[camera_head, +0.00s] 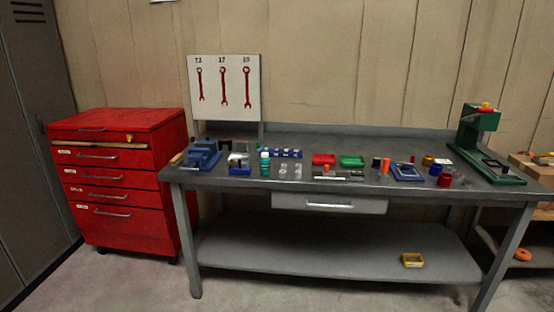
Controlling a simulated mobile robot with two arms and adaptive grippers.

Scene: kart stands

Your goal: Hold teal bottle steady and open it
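The teal bottle (264,162) stands upright near the front edge of the workbench, left of the middle. It looks small from here, and its top looks white or pale. Neither my left nor my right gripper is in the head view. Nothing is touching the bottle from the front.
A blue vise (204,155), small trays and a green press (478,130) are on top. A red tool cabinet (118,185) stands left. Floor in front is clear.

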